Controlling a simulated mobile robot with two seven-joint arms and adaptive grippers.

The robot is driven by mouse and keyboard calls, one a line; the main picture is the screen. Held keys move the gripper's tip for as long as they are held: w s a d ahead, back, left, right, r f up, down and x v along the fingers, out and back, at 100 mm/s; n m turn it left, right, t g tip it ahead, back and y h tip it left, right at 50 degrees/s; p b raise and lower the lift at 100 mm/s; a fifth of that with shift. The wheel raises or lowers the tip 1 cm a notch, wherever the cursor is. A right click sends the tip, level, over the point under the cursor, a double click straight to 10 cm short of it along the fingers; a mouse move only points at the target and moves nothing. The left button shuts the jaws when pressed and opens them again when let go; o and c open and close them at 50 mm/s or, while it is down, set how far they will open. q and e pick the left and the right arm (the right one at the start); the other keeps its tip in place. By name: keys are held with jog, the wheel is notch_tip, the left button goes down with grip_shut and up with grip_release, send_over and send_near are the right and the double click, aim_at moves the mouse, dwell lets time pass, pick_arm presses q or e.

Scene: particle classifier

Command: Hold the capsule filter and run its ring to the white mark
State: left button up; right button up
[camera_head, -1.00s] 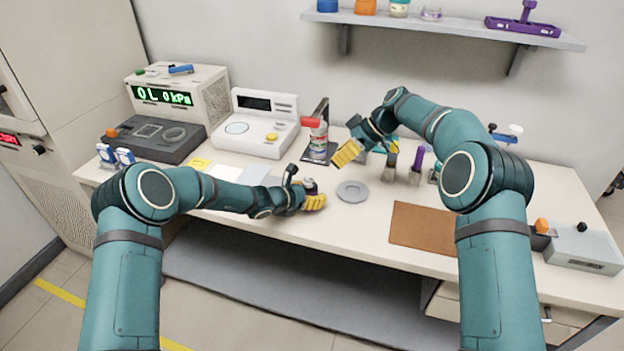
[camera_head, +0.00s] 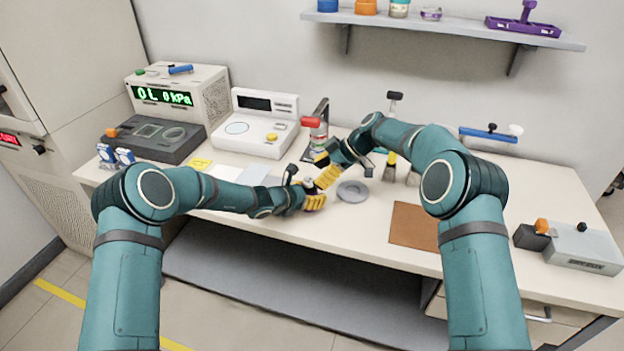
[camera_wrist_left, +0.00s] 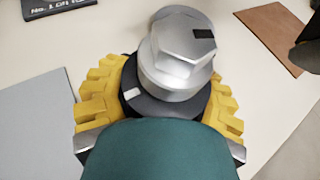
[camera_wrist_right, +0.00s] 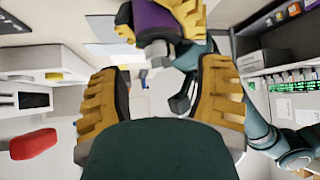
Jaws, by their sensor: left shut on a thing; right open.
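The capsule filter (camera_wrist_left: 178,65) shows in the left wrist view as a silver metal piece with a six-sided ring on top and a dark collar below. A black mark sits on the ring; a white mark (camera_wrist_left: 132,93) is on the collar at the left, so the two are apart. My left gripper (camera_head: 313,202) is shut on the filter above the table. In the right wrist view its purple body (camera_wrist_right: 155,22) shows between the left fingers, with the metal end downward in the picture. My right gripper (camera_head: 324,177) is open and empty, close to the metal end.
A grey round dish (camera_head: 352,191) lies just right of the grippers. A red-topped stand (camera_head: 315,125) is behind them. A brown mat (camera_head: 414,226) lies at right. A white instrument (camera_head: 262,130) and a pressure display (camera_head: 165,97) stand at back left.

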aim_at(312, 179)
jog(key=shift+x, duration=1.6)
grip_shut()
